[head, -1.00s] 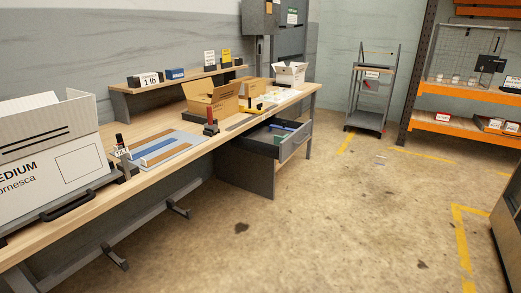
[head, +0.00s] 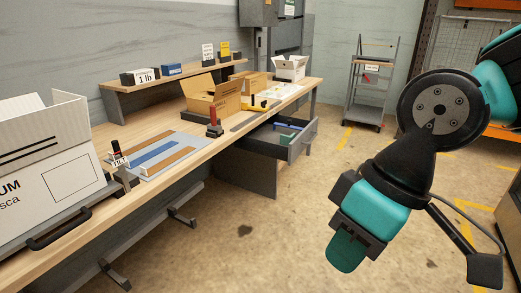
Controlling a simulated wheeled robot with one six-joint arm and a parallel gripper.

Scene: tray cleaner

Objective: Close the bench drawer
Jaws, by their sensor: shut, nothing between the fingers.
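The bench drawer (head: 302,141) is pulled out from under the far part of the wooden workbench (head: 185,166). Its grey front faces right, and blue and green items show inside. My gripper (head: 346,252) is in the right half of the head view, at the end of my teal and black arm. It hangs pointing down, shut and empty. In the picture it is below and to the right of the drawer, apart from it. The fingertips are seen from behind, so their detail is hard to make out.
Open cartons (head: 212,98) and a red-handled tool (head: 213,122) stand on the bench. A large white box (head: 45,170) is at the near left. A grey cart (head: 369,85) stands by the back wall. The floor in front of the drawer looks clear.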

